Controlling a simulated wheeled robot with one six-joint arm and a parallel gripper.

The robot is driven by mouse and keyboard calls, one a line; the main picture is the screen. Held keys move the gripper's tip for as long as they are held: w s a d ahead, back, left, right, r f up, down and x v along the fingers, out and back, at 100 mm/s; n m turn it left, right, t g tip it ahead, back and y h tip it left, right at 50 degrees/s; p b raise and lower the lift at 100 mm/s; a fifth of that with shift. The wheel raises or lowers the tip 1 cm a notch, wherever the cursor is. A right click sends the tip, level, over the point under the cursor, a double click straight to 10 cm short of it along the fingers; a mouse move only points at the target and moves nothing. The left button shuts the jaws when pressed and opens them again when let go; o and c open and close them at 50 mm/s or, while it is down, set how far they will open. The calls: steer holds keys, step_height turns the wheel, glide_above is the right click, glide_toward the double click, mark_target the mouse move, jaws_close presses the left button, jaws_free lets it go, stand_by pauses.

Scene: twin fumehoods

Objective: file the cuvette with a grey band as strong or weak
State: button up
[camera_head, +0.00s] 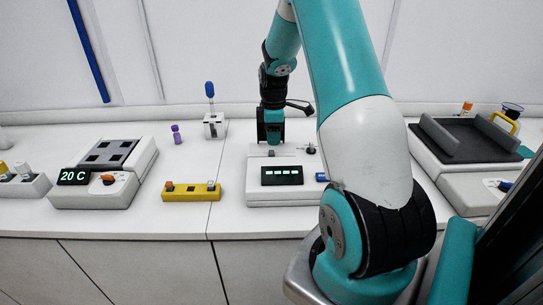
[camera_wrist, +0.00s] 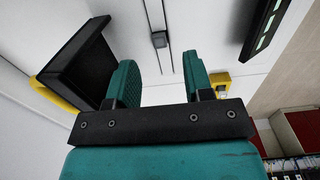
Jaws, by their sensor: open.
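My gripper (camera_head: 271,141) points down over the back of a white instrument (camera_head: 254,195) with a dark display (camera_head: 282,175) showing dashes. In the wrist view its two teal fingers (camera_wrist: 158,68) are apart, with nothing held between them. A yellow block (camera_head: 190,194) left of the instrument carries small orange and pale pieces.
A white heater (camera_head: 122,184) reading 20 C and a pale rack (camera_head: 25,187) stand at left. A small purple object (camera_head: 176,134) and a blue-topped lever (camera_head: 210,90) stand behind. A dark-topped machine (camera_head: 470,150) is at right. Some bench between the heater and yellow block is clear.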

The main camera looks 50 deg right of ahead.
mark_target(271, 151)
steer(key=f, duration=0.1)
steer(key=f+p, duration=0.1)
steer(key=f, duration=0.1)
steer(key=f+p, duration=0.1)
steer(key=f, duration=0.1)
steer(key=shift+w+a+f, duration=0.1)
steer(key=shift+w+f, duration=0.05)
steer(key=shift+w, duration=0.15)
steer(key=shift+c, duration=0.2)
jaws_close()
